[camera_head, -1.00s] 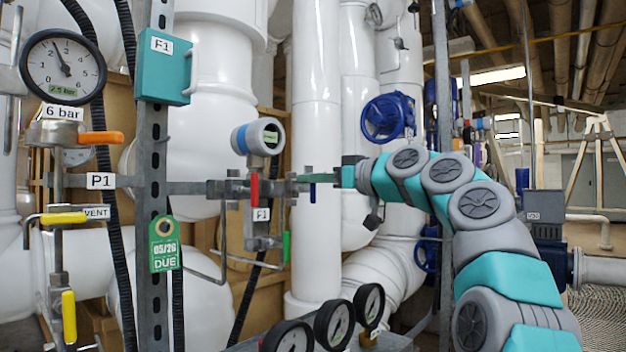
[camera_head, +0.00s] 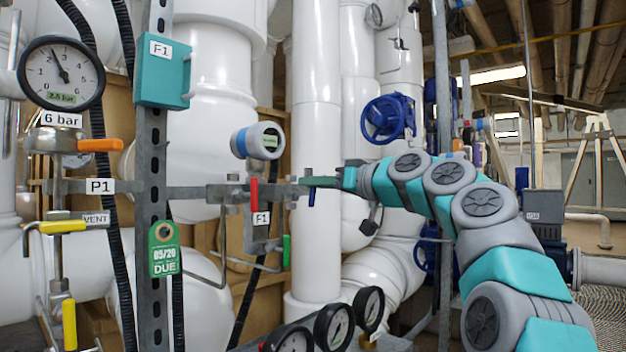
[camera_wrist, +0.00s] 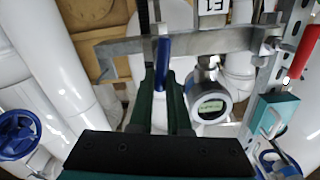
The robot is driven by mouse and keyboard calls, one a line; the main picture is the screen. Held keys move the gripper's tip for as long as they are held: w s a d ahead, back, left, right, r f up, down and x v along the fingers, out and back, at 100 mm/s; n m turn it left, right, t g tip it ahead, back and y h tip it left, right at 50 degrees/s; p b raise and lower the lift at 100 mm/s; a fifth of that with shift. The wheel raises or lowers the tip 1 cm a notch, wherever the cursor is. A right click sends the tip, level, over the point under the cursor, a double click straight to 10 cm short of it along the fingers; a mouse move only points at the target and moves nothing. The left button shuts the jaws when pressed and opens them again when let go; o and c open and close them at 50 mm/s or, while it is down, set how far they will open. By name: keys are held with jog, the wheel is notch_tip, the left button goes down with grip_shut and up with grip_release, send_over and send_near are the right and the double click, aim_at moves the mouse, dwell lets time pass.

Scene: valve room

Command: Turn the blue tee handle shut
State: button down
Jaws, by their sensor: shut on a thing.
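The blue tee handle (camera_head: 312,196) hangs at the right end of the grey manifold bar, next to the red handle. In the wrist view the blue handle (camera_wrist: 163,60) lies between the tips of the two dark green fingers. My gripper (camera_head: 318,182) reaches it from the right and is shut on it; in the wrist view the gripper (camera_wrist: 162,84) covers part of the bar behind. In the head view the handle's lower part shows below the fingers, pointing down and slightly tilted. Its upper part is hidden by the fingers.
A red handle (camera_head: 253,194) and a green handle (camera_head: 286,250) sit close on the left. A round transmitter (camera_head: 258,141) hangs above the bar (camera_head: 200,191). Several gauges (camera_head: 333,326) stand below. A blue handwheel (camera_head: 388,119) is behind my arm.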

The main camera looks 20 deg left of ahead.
jog(key=m+p, duration=0.2)
jog(key=m, duration=0.1)
jog(key=shift+w+d+r+m, duration=0.1)
jog(key=shift+w+m, duration=0.2)
jog(key=shift+w+d+f+m+p, duration=0.15)
jog(key=shift+f+m+p, duration=0.25)
jog(key=shift+m+p, duration=1.05)
jog(key=shift+w+f+m+p, duration=0.2)
jog(key=shift+f+m+p, duration=0.2)
jog(key=shift+m, duration=2.1)
jog(key=shift+w+d+f+m+p, duration=0.15)
jog(key=shift+f+m+p, duration=0.25)
jog(key=shift+m+p, duration=1.05)
jog(key=shift+m+b, duration=0.5)
jog(key=shift+m, duration=0.2)
jog(key=c, duration=0.9)
grip_release()
